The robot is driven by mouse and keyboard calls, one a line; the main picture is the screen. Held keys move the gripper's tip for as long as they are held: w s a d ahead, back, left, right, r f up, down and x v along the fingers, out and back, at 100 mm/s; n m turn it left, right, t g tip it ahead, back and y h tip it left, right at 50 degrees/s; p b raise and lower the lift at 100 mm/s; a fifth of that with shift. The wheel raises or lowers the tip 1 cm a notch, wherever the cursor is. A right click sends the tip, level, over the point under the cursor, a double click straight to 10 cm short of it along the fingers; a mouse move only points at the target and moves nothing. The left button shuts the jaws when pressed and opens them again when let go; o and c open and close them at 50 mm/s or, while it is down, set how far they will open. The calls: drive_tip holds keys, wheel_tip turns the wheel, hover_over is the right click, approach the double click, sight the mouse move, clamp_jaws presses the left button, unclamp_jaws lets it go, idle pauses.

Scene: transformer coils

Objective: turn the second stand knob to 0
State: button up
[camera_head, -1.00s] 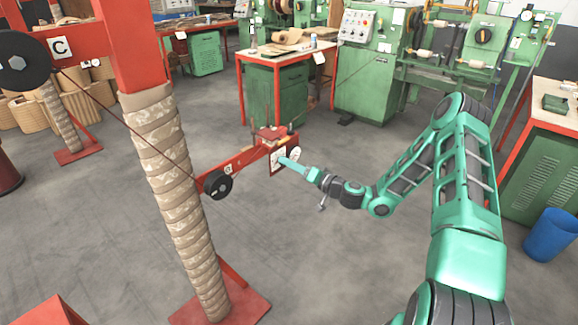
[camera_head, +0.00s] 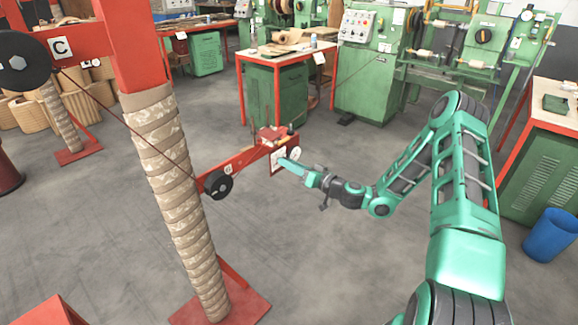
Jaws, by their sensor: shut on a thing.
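The red stand arm (camera_head: 248,163) reaches out from behind the wrapped post and carries a black pulley (camera_head: 218,184). A white dial plate (camera_head: 278,160) sits at its far right end. My gripper (camera_head: 284,162) is at this plate, coming from the right, with its teal fingers against the plate's front. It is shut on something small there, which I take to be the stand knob. The knob itself is hidden by the fingers, and I cannot read its setting.
A thick wrapped post (camera_head: 172,190) on a red base stands left of the stand arm. A red-edged workbench (camera_head: 284,52) and green machines stand behind. A blue bin (camera_head: 551,236) is at the right. The grey floor between is clear.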

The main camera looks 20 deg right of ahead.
drive_tip(key=o, duration=1)
drive_tip(key=shift+d+f, duration=0.1)
drive_tip(key=shift+f, duration=0.25)
drive_tip(key=shift+r, duration=0.15)
drive_tip(key=v, duration=1)
drive_tip(key=shift+s+d, duration=0.15)
drive_tip(key=shift+s, duration=0.15)
